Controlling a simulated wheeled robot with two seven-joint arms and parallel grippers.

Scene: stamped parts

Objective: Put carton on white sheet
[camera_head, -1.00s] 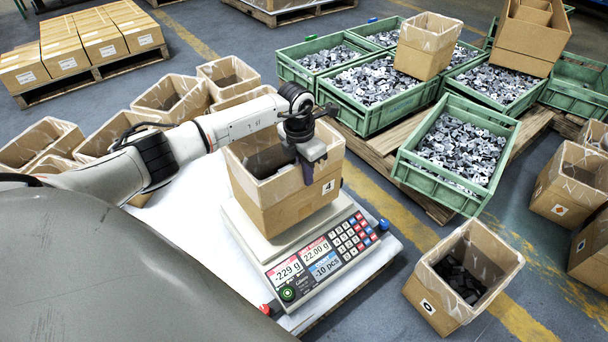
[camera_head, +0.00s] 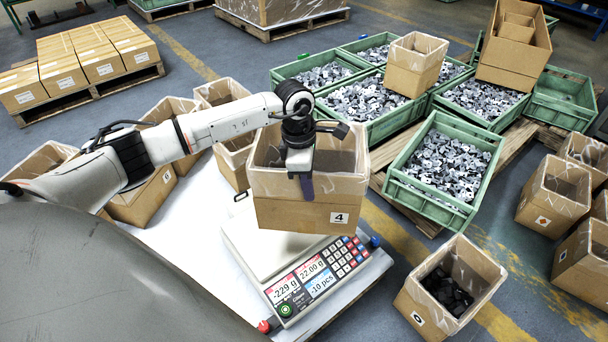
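The carton (camera_head: 300,212), an open brown box with a clear liner and a label "4", hangs above the back part of the scale (camera_head: 300,277). My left gripper (camera_head: 304,180) is shut on the carton's near wall, with one finger outside it; the other finger is hidden. The carton looks roughly level and clear of the scale plate. The white sheet (camera_head: 188,238) lies under and to the left of the scale, with a bare area in front of the left cartons. My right gripper is not in view.
The scale display reads -229 g and -10 pcs. Other open cartons (camera_head: 143,203) stand along the sheet's far left side. A carton with dark parts (camera_head: 412,307) stands at the front right. Green crates (camera_head: 408,192) of metal parts sit on pallets behind.

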